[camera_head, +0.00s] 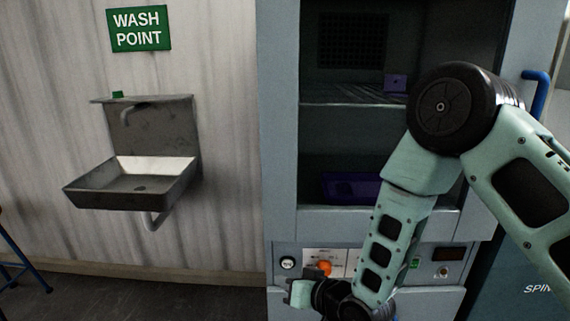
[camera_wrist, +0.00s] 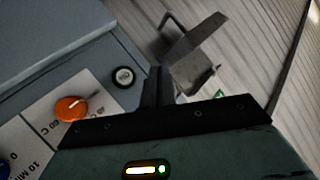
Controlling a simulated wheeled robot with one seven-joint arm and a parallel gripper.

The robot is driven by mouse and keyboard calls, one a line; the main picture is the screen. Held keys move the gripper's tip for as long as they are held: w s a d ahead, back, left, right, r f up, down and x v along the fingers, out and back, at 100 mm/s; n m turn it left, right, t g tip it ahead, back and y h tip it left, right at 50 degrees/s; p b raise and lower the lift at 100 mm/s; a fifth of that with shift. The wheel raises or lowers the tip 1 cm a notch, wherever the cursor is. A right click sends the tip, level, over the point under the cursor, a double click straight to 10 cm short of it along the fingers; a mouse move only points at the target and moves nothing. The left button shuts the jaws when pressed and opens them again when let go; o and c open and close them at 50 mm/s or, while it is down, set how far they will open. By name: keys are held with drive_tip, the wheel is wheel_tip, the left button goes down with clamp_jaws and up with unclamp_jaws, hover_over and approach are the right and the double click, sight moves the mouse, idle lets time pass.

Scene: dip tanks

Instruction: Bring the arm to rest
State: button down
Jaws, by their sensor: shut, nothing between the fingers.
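My pale green arm comes in from the right in the head view and bends down in front of the cabinet. My gripper (camera_head: 300,292) is low at the cabinet's control panel (camera_head: 340,258), below the orange knob. In the wrist view my gripper (camera_wrist: 158,88) shows two dark fingers together, with nothing between them. The orange knob (camera_wrist: 70,108) and a small round switch (camera_wrist: 123,77) lie to the left of the fingers, apart from them.
The open cabinet (camera_head: 279,130) has a wire shelf, a purple tray (camera_head: 345,187) and a small purple block (camera_head: 395,83). A metal sink (camera_head: 130,186) hangs on the wall under a green WASH POINT sign (camera_head: 138,29). A blue handle (camera_head: 538,92) is at right. The floor below the sink is clear.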

drive_tip(key=s+d+r+n+g+h+p, duration=0.2)
drive_tip(key=s+d+r+g+h, duration=0.2)
drive_tip(key=s+d+r, duration=0.3)
drive_tip(key=s+d+r+n+g+h+p, duration=0.2)
drive_tip(key=s+d+r+g+h, duration=0.3)
drive_tip(key=s+r, duration=0.8)
drive_tip(key=s+d, duration=0.2)
drive_tip(key=s, duration=0.5)
drive_tip(key=shift+n+g, duration=0.3)
